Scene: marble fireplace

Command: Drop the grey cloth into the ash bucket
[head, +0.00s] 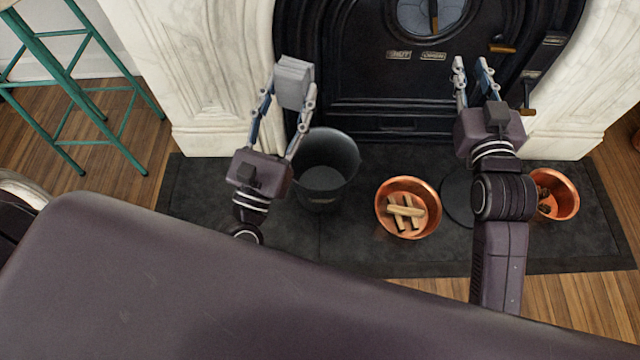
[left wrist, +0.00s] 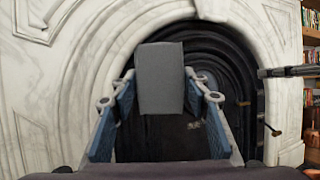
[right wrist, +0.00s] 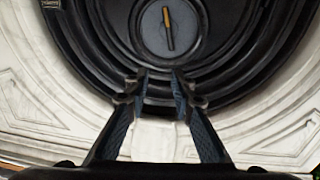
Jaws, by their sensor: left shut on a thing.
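The grey cloth (head: 294,82), a folded light-grey block, is held between the fingertips of my left gripper (head: 289,93). In the left wrist view the cloth (left wrist: 160,78) stands up between the two fingers. The ash bucket (head: 343,181) is a dark grey, open-topped pail standing upright on the hearth. In the head view it sits just below and right of the cloth, partly behind my left gripper's finger. The cloth is outside it. My right gripper (head: 473,68) is open and empty in front of the stove; its separated fingers show in the right wrist view (right wrist: 159,76).
A copper pan (head: 381,215) with wood sticks and a copper pot (head: 568,205) stand on the dark hearth slab (head: 240,190). A black disc (head: 456,192) lies partly behind my right arm. The black stove (head: 395,90) and white marble surround (head: 200,90) stand behind. A green stool (head: 90,100) is left.

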